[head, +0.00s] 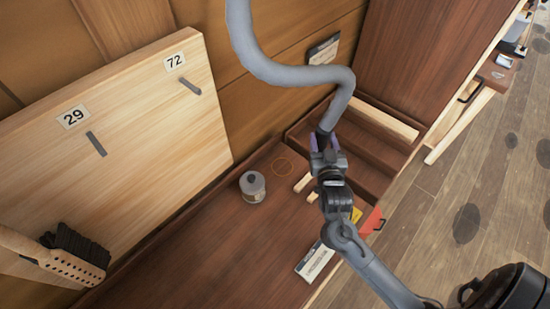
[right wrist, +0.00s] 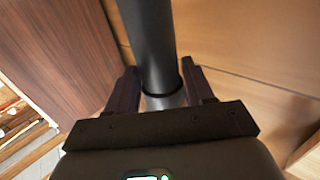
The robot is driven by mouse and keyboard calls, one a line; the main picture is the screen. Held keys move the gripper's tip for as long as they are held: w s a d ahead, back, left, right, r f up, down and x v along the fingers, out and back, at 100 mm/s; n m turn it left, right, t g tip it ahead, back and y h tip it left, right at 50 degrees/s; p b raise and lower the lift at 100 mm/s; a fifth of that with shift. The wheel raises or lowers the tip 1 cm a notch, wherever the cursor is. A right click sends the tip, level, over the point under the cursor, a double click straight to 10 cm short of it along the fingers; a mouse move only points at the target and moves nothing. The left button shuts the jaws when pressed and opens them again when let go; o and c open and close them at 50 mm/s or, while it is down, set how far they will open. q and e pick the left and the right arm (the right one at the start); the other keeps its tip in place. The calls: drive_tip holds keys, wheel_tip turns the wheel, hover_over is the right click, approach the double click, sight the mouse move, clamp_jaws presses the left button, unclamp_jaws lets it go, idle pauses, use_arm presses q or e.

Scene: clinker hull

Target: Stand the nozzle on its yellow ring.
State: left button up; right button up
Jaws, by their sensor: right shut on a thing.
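The nozzle (head: 323,139) is the dark end piece of a thick grey hose that hangs from the top of the head view. My right gripper (head: 322,150) is shut on it, above the right part of the bench. In the right wrist view, the dark tube (right wrist: 148,45) runs between the two fingers, with a paler collar low between them. The nozzle's lower end is hidden by my gripper. The yellow ring (head: 273,168) is a thin circle on the brown bench, left of my right gripper, with nothing on it. My left gripper is out of view.
A grey lidded canister (head: 253,187) stands on the bench left of the ring. Wooden strips (head: 303,183) lie beside my gripper. A labelled block (head: 314,261) lies near the front edge. A pale board (head: 110,130) leans behind, with a brush (head: 70,253) at lower left.

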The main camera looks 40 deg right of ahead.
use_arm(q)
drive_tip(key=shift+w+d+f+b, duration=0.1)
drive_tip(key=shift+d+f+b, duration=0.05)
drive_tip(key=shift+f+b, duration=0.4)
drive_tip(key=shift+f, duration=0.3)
use_arm(e)
drive_tip(key=w+a+f, duration=0.6)
drive_tip(key=w+f, duration=0.4)
drive_tip(key=f, duration=0.1)
drive_tip(key=shift+a, duration=0.25)
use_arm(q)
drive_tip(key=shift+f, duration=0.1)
use_arm(e)
drive_tip(key=shift+f, duration=0.15)
drive_tip(key=o, duration=1.2)
